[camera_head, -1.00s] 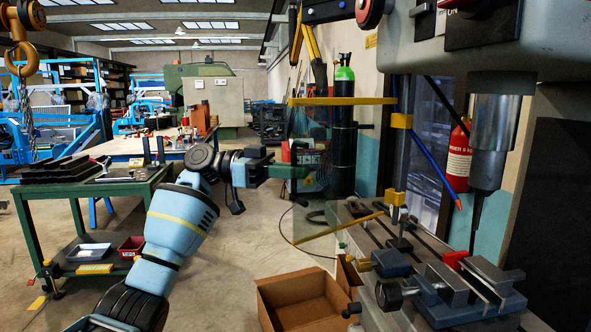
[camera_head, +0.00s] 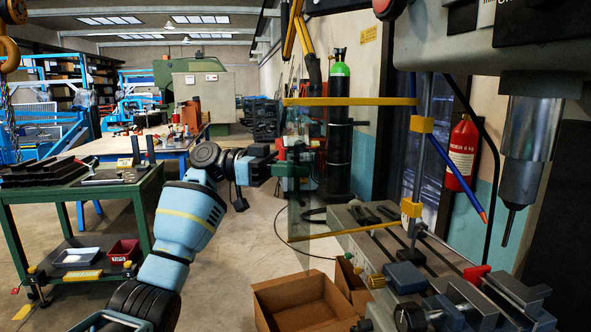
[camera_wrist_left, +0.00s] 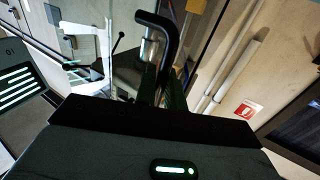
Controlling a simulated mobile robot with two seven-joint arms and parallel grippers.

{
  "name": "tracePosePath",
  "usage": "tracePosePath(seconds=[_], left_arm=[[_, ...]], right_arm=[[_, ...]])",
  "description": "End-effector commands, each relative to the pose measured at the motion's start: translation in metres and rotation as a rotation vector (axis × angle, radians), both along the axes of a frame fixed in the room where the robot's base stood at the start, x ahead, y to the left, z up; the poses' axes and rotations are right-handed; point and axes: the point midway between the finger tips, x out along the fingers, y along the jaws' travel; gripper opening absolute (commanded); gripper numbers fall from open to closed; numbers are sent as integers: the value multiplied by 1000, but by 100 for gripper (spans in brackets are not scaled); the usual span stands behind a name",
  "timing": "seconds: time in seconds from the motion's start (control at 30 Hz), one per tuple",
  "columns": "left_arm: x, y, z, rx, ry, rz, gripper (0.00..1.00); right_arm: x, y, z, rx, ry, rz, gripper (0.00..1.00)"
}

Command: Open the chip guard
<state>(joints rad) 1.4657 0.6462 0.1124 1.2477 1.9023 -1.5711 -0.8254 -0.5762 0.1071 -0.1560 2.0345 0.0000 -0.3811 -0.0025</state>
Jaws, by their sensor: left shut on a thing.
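The chip guard (camera_head: 352,101) is a clear panel with yellow top and bottom rails. It stands out to the left from yellow blocks (camera_head: 421,124) on an upright post beside the drill press. My left gripper (camera_head: 297,168) is at the panel's free left edge, shut on the guard's handle. In the left wrist view, the handle (camera_wrist_left: 156,20) is a black bent bar running down between my left fingers (camera_wrist_left: 162,88). The fingers partly hide its lower part. My right gripper is in neither view.
The drill press head (camera_head: 530,125) hangs at right, above a vise (camera_head: 490,300) on the machine table. An open cardboard box (camera_head: 300,300) is on the floor below the guard. A green cart (camera_head: 80,190) stands at left.

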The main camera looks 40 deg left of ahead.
Motion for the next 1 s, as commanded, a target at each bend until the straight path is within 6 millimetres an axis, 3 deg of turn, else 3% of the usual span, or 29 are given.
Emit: tracePosePath(seconds=[0.53,0.57,0.67,1.0], left_arm=[[1,0,-1,2,4,2,0],[1,0,-1,2,4,1,12],[1,0,-1,2,4,1,25],[0,3,-1,1,1,2,26]], right_arm=[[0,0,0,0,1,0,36],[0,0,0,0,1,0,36],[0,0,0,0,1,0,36],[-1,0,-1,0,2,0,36]])
